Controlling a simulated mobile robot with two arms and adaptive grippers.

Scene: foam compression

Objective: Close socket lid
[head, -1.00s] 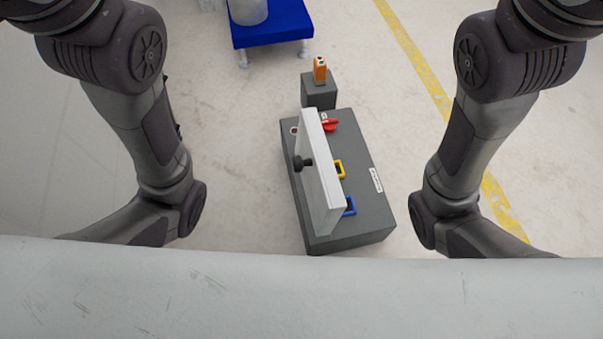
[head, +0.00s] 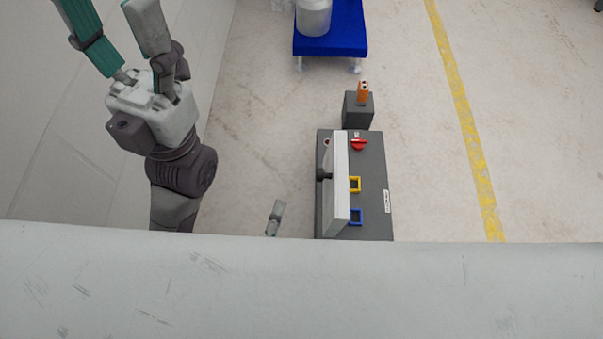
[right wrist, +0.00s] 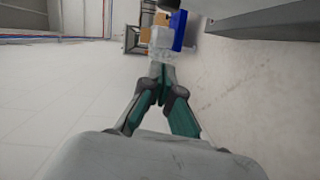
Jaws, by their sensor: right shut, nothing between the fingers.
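The grey socket box (head: 375,222) stands on the floor at centre right in the head view. Its pale lid (head: 341,190) stands up on edge, with a black knob (head: 323,174) on its left face.
A grey block (head: 357,111) with an orange device (head: 363,91) stands behind the box. A blue cart (head: 345,39) carrying a pale container (head: 314,16) is farther back. A wall (head: 110,170) runs along the left. The floor right of the box is clear.

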